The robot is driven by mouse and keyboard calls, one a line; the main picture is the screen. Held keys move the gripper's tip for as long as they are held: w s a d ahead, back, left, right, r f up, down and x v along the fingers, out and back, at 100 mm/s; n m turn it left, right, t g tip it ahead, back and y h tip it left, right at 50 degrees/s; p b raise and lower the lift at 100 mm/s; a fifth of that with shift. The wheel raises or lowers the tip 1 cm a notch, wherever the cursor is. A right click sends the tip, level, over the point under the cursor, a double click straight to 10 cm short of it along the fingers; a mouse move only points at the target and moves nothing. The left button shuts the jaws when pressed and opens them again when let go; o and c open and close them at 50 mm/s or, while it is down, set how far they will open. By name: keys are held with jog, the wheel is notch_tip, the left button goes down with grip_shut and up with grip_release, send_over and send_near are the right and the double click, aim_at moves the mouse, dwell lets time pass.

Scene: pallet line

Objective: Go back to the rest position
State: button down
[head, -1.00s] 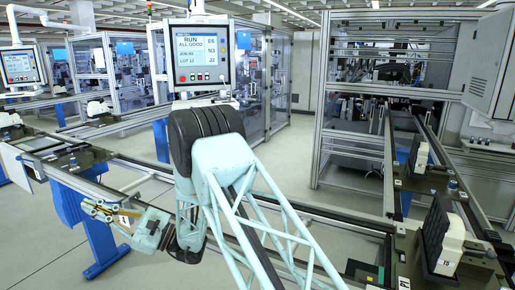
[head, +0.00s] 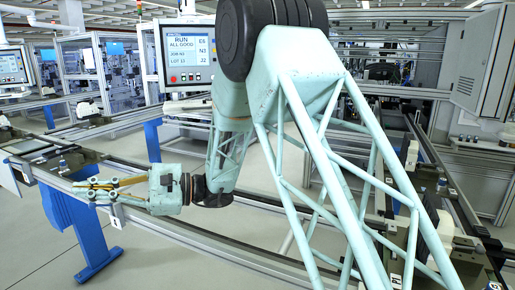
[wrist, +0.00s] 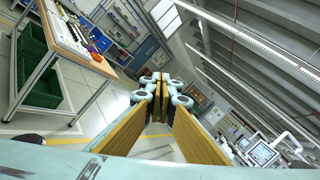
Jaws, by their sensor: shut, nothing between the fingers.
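My gripper (head: 92,188) is at the left in the head view, at the end of my pale green arm, pointing left. Its yellow-padded fingers are shut with nothing between them. It appears over or in front of the near rail; the exact gap cannot be told. In the wrist view the closed fingers (wrist: 160,88) point out into the open hall, with no object at their tips.
A screen (head: 188,54) reading "RUN ALL GOOD" stands behind my arm. The conveyor rail (head: 150,221) runs below my gripper on a blue leg (head: 88,240). My arm partly hides pallets at right. A workbench (wrist: 62,40) with green bins shows in the wrist view.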

jog(key=s+d+r+n+h, duration=0.1)
jog(key=s+d+h, duration=0.1)
jog(key=s+d, duration=0.35)
jog(key=s+d+r+n+t+h, duration=0.1)
jog(key=s+d+r+h, duration=0.1)
jog(key=d, duration=0.7)
jog(key=s+d+r+n+h, duration=0.1)
jog(key=s+d+n+h, duration=0.2)
jog(key=d, duration=0.4)
jog(key=s+d+f+t+h, duration=0.1)
jog(key=s+d+t+h, duration=0.2)
jog(key=d, duration=1.2)
jog(key=s+d+f+t+h, duration=0.2)
jog(key=s+d+t+h, duration=0.2)
jog(key=d, duration=1.2)
jog(key=s+d+f+n+t+h, duration=0.1)
jog(key=s+d+t+h, duration=0.2)
jog(key=s+d, duration=0.5)
jog(key=d+h, duration=0.1)
jog(key=d, duration=0.6)
jog(key=shift+s+d+f+t, duration=0.2)
jog(key=shift+s+f+t, duration=0.15)
jog(key=shift+t, duration=0.05)
